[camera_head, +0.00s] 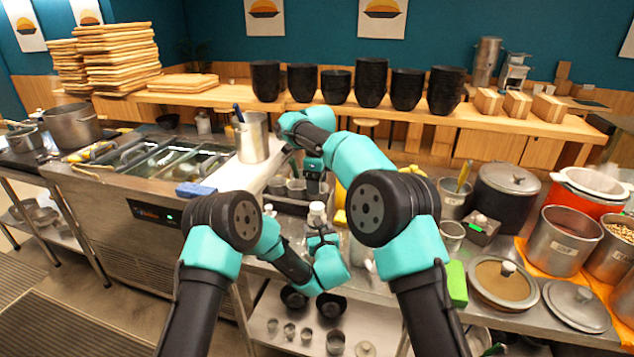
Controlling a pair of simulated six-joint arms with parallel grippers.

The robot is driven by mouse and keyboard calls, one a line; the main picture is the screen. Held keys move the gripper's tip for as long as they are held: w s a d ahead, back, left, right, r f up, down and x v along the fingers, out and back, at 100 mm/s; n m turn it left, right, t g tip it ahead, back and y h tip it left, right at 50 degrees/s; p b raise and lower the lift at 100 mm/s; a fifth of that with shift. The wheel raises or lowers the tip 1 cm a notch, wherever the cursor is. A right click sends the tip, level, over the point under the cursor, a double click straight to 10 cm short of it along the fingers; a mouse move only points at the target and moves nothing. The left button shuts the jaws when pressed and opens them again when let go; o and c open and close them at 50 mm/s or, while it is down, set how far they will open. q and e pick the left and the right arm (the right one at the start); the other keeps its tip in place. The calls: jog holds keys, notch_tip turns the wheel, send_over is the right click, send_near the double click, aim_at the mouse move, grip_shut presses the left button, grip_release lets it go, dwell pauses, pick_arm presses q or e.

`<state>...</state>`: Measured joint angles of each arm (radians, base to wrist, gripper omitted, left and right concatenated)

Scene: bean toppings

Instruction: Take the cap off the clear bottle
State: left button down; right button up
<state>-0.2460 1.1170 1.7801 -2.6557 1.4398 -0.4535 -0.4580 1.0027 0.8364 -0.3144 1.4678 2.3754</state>
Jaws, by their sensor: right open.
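A small bottle with a pale, whitish top (317,208) stands upright near the middle of the counter. Its lower part is hidden by my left gripper (320,236), which is right at it; I cannot tell whether the fingers grip it. My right gripper (314,180) points down just above and behind the bottle's top, open and apart from it as far as I can see. A second small pale top (269,209) shows to the left, partly behind my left arm.
Small metal containers (296,188) sit in a tray behind the bottle. A tall metal pot (252,138) stands to the left, near a blue block (195,190). Lidded pots (507,190) and a green sponge (456,283) crowd the right side.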

aim_at(317, 205)
dwell(0.3)
jog(key=shift+f, duration=4)
jog(key=shift+c, duration=0.2)
